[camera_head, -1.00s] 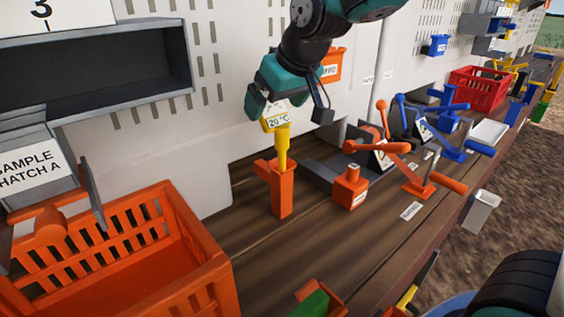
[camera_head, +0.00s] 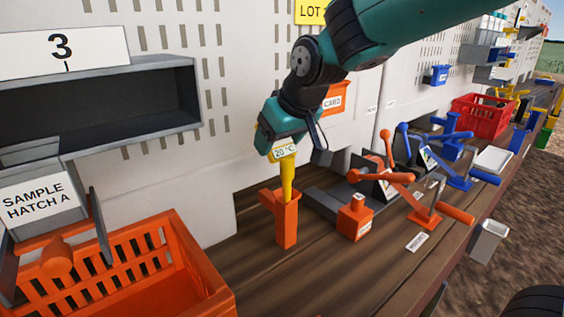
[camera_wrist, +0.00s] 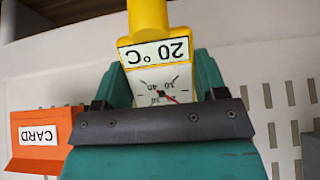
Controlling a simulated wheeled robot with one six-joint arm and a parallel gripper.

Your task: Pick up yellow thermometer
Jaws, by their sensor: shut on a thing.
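The yellow thermometer (camera_head: 287,180) stands upright, its lower end at the top of an orange holder (camera_head: 286,222) on the wooden bench. Its head has a "20 °C" label and a dial. My gripper (camera_head: 281,145) is shut on the thermometer's head from above. In the wrist view the thermometer (camera_wrist: 150,50) sits between the teal fingers of my gripper (camera_wrist: 165,85), with its dial partly covered by a dark bar. I cannot tell how deep the tip sits in the holder.
An orange crate (camera_head: 205,275) is at the lower left, below the "SAMPLE HATCH A" box (camera_head: 38,200). An orange bottle (camera_head: 355,218) and orange-handled levers (camera_head: 390,176) stand to the right. An orange "CARD" box (camera_wrist: 38,145) hangs on the wall.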

